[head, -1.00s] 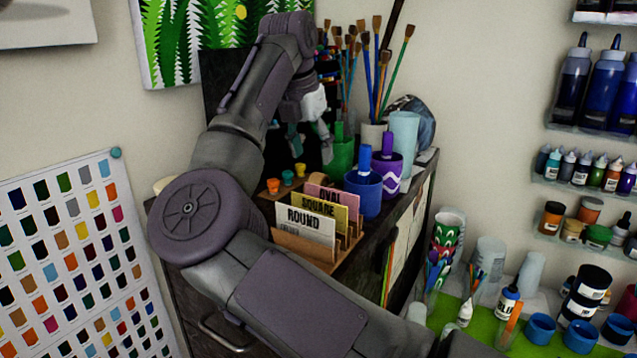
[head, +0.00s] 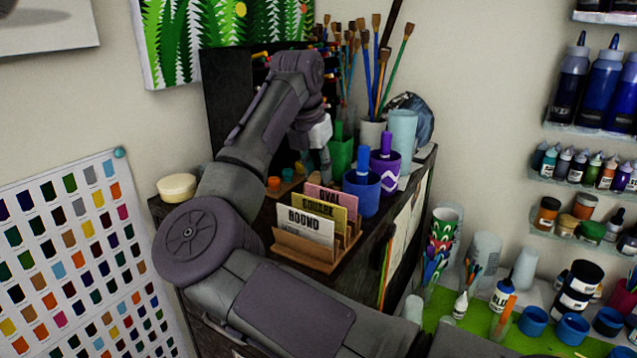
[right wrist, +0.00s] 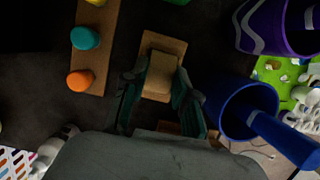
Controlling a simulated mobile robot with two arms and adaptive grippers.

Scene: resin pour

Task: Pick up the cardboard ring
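My right gripper (right wrist: 160,92) is low over the dark cabinet top, between the peg strip and the blue cup. Its two teal fingers are parted, on either side of a small tan block-like piece (right wrist: 160,72). This piece sits over a flat brown base. I see no hole in it, so I cannot tell whether it is the cardboard ring. Any contact with the fingers is unclear. In the head view my right arm and the card holder hide this spot; only part of the right gripper (head: 323,160) shows. My left gripper is not in view.
A blue cup (head: 361,193) and a purple cup (head: 384,172) stand close to the right gripper. A wooden card holder (head: 304,250) is in front. A wooden strip with coloured pegs (right wrist: 98,42) is left. Brushes (head: 366,70) rise behind.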

